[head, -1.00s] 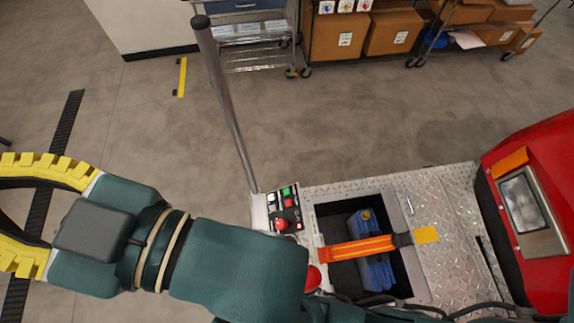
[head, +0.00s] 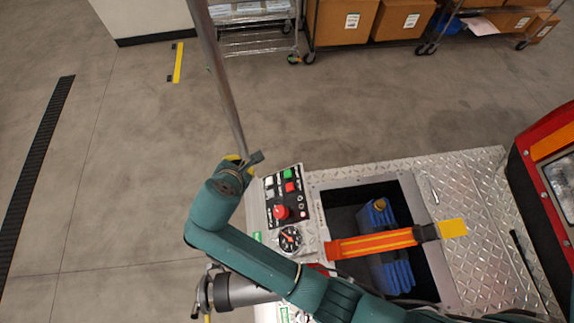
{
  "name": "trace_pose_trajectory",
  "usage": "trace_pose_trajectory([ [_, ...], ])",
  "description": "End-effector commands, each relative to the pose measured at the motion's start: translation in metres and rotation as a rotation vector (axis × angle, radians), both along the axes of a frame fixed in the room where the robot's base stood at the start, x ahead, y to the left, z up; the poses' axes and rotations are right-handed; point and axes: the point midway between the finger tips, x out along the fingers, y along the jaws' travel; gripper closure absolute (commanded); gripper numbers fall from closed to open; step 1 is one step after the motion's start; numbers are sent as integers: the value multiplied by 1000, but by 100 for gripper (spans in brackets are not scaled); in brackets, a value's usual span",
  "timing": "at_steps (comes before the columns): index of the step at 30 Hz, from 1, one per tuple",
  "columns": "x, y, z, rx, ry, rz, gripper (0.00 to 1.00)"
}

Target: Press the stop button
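The control panel (head: 268,224) is a pale upright-edged strip beside the battery bay, left of centre in the head view. It carries a square red button (head: 290,187), a square green button (head: 288,174) above it, and a large round red mushroom button (head: 281,212) lower down. The labels are too small to read, so I cannot tell which red one is marked stop. My gripper (head: 240,158) is up and left of the panel, mostly hidden behind my wrist. Only bits of its yellow fingers show. It appears apart from the buttons.
A grey pole (head: 222,85) rises close to my gripper. A gauge (head: 290,239) sits below the mushroom button. A red machine (head: 550,165) stands at right.

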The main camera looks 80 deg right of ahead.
Motion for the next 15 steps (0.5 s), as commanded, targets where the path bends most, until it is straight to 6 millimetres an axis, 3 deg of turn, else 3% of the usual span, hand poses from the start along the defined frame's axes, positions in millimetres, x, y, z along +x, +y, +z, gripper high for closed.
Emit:
trace_pose_trajectory([
  [1,-17,-6,-32,-7,119,14,100],
  [5,-48,-14,-63,-12,343,55,100],
  [9,-60,-17,-70,-10,430,74,100],
  [15,-60,-17,-69,-9,431,75,100],
])
